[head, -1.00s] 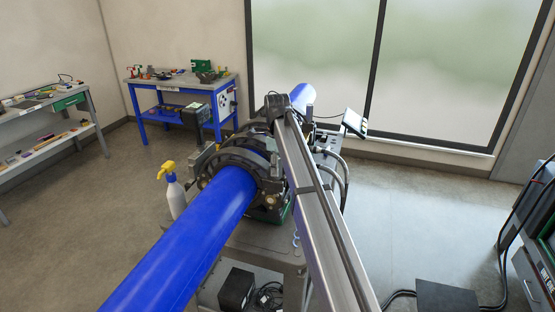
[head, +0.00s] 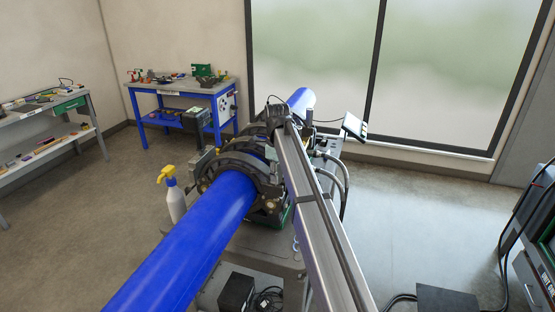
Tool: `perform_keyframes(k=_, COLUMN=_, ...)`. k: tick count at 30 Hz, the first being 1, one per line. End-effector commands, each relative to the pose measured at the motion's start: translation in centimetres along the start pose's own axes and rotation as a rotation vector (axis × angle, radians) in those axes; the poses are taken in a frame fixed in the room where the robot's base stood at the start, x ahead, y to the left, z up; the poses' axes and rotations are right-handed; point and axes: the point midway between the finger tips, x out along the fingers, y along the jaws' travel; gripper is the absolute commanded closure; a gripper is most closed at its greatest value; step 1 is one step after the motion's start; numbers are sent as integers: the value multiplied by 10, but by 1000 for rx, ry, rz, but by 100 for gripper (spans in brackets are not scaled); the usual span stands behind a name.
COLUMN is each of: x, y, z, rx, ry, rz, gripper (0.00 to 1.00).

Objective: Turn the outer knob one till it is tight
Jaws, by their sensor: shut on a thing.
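The fusion machine's dark ring clamps (head: 240,163) sit around the thick blue pipe (head: 185,245) on the cart. My silver arm link reaches from the lower right up to a dark joint over the right side of the clamps. My gripper does not show; the arm and clamps cover the area where the arm ends. I cannot make out outer knob one. Small brassy round parts (head: 268,204) show low on the near clamp, to the right of the pipe.
A spray bottle (head: 174,200) with a yellow head stands left of the clamps. A tilted control panel (head: 354,127) and dark hoses (head: 338,185) are on the right. A blue workbench (head: 182,95) stands behind. Open floor (head: 415,215) lies right of the cart.

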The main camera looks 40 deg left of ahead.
Motion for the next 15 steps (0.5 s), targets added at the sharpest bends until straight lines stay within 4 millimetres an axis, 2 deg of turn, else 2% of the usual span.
perform_keyframes(k=4, x=0, y=0, z=0, rx=101, ry=0, rz=0, gripper=100)
perform_keyframes(k=15, x=0, y=0, z=0, rx=146, ry=0, rz=0, gripper=100)
